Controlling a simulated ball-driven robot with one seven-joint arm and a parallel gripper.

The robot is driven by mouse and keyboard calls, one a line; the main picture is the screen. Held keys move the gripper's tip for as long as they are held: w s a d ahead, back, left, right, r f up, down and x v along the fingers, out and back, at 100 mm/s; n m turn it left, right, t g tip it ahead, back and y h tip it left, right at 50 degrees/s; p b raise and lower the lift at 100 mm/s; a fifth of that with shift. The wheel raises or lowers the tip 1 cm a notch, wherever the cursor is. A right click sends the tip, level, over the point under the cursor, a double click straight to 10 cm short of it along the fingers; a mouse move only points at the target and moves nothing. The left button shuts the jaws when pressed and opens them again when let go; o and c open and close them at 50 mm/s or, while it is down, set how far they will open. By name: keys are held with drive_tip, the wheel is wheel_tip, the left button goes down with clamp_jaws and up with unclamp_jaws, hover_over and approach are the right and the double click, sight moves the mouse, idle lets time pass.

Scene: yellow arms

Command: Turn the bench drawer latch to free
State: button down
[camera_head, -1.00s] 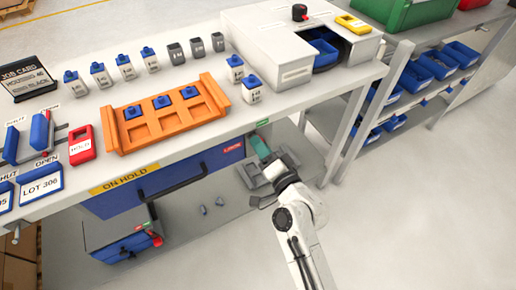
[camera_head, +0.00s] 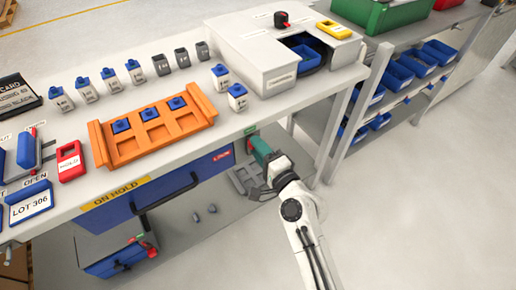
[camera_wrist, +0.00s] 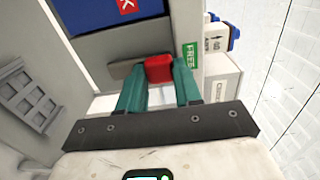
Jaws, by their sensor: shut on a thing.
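The latch shows in the wrist view as a grey bar (camera_wrist: 124,70) with a red handle end (camera_wrist: 158,68). My gripper (camera_wrist: 160,75) has its two teal fingers shut on the red end, one on each side. A green FREE label (camera_wrist: 190,54) sits just right of the handle. A red label (camera_wrist: 126,6), cut off and ending in K, is on the blue panel above left. In the head view my gripper (camera_head: 258,148) is at the bench front's right end, below the green label (camera_head: 250,131) and right of the blue drawer (camera_head: 120,208). The latch is hidden there.
The worktop (camera_head: 75,135) overhangs close above my gripper. A grey slotted piece (camera_head: 240,180) lies on the low shelf beside it. A blue box (camera_head: 110,258) stands under the drawer. A bench leg (camera_head: 330,140) is to the right; open floor lies in front.

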drive_tip(key=shift+f, duration=0.1)
drive_tip(key=c, duration=0.8)
unclamp_jaws()
drive_tip(key=shift+o, duration=0.2)
drive_tip(key=b+v, duration=0.1)
drive_tip(key=v, duration=0.9)
drive_tip(key=shift+s+d, duration=0.3)
